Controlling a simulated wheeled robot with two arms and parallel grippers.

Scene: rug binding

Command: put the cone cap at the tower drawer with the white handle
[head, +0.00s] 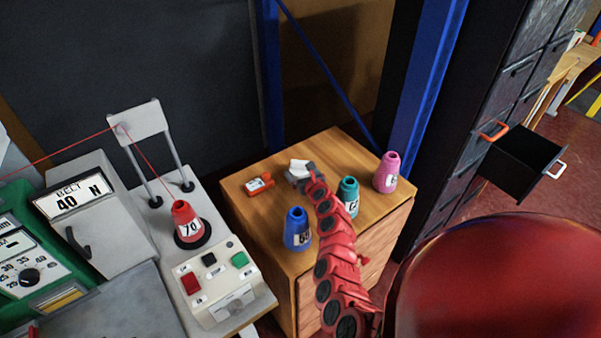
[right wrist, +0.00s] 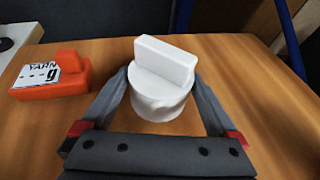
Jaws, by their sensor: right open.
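The cone cap, white with a raised ridge, stands on the wooden cabinet top; it shows in the head view (head: 299,165) and close up in the right wrist view (right wrist: 160,85). My right gripper (head: 298,177) is open, with one finger on each side of the cap in the right wrist view (right wrist: 158,88); I cannot tell whether they touch it. The dark drawer tower (head: 478,105) stands at the right of the head view. Its drawer (head: 522,158) with the white handle (head: 557,170) is pulled out and looks empty inside. My left gripper is not in view.
Blue (head: 297,232), teal (head: 348,198) and pink (head: 386,174) cones stand on the cabinet (head: 245,195). An orange yarn-labelled item (right wrist: 52,85) lies left of the cap. An orange handle (head: 494,130) sticks out of the tower beside the open drawer. A blue post (head: 428,90) stands behind.

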